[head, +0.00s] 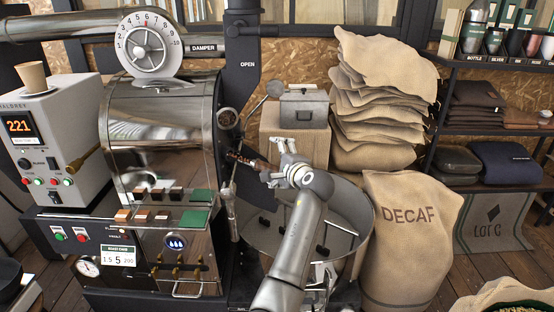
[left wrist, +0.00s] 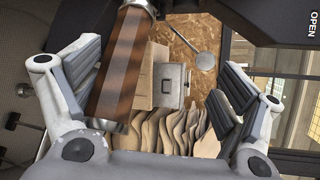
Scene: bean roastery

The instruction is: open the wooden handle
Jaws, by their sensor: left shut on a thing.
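The wooden handle (head: 247,160) sticks out from the front of the roaster drum, with a dark brown grip and metal ends. In the left wrist view the wooden handle (left wrist: 124,60) runs down between my fingers, close to the left finger. In the left wrist view the left gripper (left wrist: 160,90) shows a finger on each side. The exact contact on the right finger's side is hard to see. My right gripper is in neither view.
The round cooling tray (head: 362,232) lies below my left arm. A grey metal box (head: 304,108) stands on a wooden block behind. Stacked sacks (head: 385,110) and a DECAF sack (head: 410,240) stand to the right. The roaster body (head: 155,110) is at the left.

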